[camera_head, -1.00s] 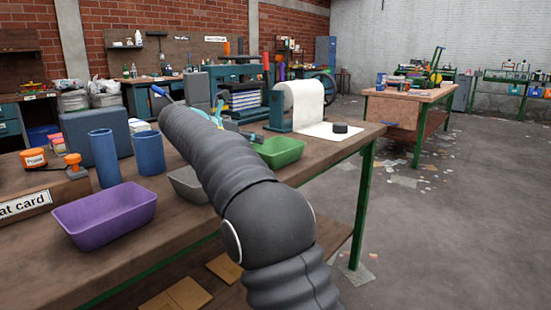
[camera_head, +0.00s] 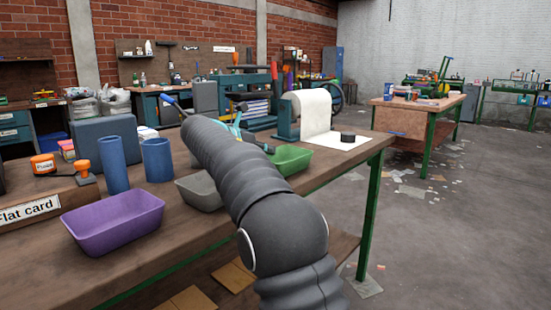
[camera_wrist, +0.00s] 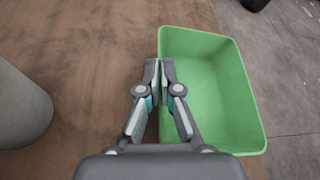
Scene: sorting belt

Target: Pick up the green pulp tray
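The green pulp tray (camera_head: 291,160) is an empty, open rectangular tray near the front edge of the workbench, partly hidden behind my arm in the head view. In the wrist view the green tray (camera_wrist: 215,95) fills the centre right, its left wall running up between my fingers. My gripper (camera_wrist: 160,68) has its fingers close together on that wall, one outside and one inside, and looks shut on it. I cannot tell whether the tray is lifted off the bench.
A grey tray (camera_head: 198,192) sits just left of my arm, and a purple tray (camera_head: 113,222) further left. Two blue cylinders (camera_head: 113,165) stand behind them. A paper roll (camera_head: 312,112) and black disc (camera_head: 348,138) lie beyond the green tray. Open floor lies right of the bench.

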